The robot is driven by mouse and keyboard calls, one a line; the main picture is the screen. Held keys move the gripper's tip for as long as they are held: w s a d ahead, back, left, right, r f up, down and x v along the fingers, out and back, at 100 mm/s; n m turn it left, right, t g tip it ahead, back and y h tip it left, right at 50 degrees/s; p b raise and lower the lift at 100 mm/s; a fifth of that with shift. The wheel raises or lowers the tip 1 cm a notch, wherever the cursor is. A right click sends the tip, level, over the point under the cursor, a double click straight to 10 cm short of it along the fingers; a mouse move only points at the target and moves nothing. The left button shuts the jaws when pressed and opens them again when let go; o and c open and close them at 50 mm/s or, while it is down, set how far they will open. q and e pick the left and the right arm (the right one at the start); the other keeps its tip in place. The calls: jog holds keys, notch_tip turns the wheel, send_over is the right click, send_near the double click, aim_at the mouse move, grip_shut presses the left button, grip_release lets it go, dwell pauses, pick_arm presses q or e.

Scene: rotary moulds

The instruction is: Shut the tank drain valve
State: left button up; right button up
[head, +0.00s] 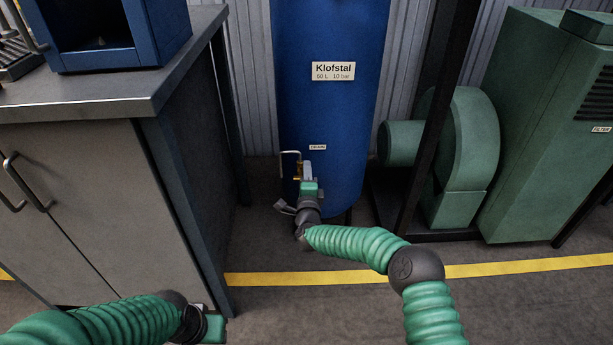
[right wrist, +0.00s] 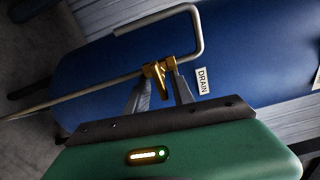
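The blue tank (head: 325,115) stands upright against the wall, with a small drain label (head: 318,147) low on its front; the label reads DRAIN in the right wrist view (right wrist: 201,81). The drain valve (head: 297,171) is brass, with a thin bent pipe beside it. In the right wrist view the brass valve handle (right wrist: 160,78) lies between the two grey fingers of my right gripper (right wrist: 160,80). The fingers stand apart, with small gaps beside the handle; contact at the tips is unclear. My left gripper (head: 208,328) is low at the left, far from the valve; its fingers are hidden.
A grey cabinet (head: 75,190) with a worktop and a blue box (head: 130,35) stands at the left. A dark post (head: 432,110) and a green blower (head: 465,150) stand right of the tank. A yellow floor line (head: 265,279) crosses the clear floor in front.

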jog(key=s+p, duration=0.8)
jog(key=s, duration=0.8)
jog(key=shift+s, duration=0.4)
